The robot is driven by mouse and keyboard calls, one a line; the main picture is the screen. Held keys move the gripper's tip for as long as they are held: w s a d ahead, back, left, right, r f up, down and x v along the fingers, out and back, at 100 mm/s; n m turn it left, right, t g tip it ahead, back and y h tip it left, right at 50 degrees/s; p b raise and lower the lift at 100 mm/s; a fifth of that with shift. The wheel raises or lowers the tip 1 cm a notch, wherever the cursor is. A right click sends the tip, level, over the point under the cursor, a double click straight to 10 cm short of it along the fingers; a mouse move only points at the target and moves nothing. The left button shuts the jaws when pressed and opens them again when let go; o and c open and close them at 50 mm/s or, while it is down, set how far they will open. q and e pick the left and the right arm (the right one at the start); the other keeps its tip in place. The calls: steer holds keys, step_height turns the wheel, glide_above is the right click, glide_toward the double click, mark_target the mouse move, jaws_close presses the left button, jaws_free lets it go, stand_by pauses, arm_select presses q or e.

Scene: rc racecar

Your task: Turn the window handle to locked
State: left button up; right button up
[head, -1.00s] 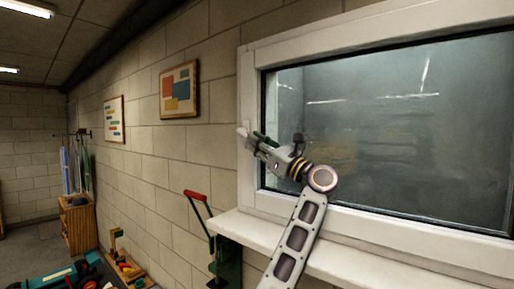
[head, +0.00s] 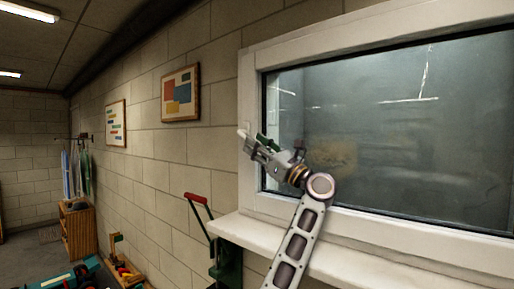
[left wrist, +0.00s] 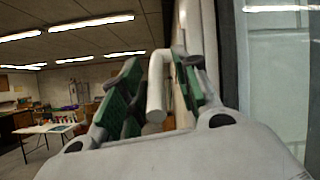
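The white window handle (head: 243,133) shows at the left side of the white window frame (head: 251,185) in the head view, partly hidden by my gripper. In the left wrist view the handle (left wrist: 157,88) is a pale bent bar with a rounded end towards the camera. My left gripper (head: 258,145) is at the handle. Its green-padded fingers (left wrist: 152,95) stand apart on either side of the bar, with a visible gap at the left finger. Contact at the right finger is unclear. My right gripper is in neither view.
A white sill (head: 350,262) juts out below the window glass (head: 400,140). A green press with a red-handled lever (head: 197,199) stands left of the sill. Framed pictures (head: 180,93) hang on the block wall. A white table (left wrist: 50,128) is far off in the wrist view.

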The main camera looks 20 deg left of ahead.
arm_select(q)
steer(key=shift+s+r, duration=0.2)
steer(key=shift+r, duration=1.1)
steer(key=shift+w+r, duration=0.1)
steer(key=shift+r, duration=3.55)
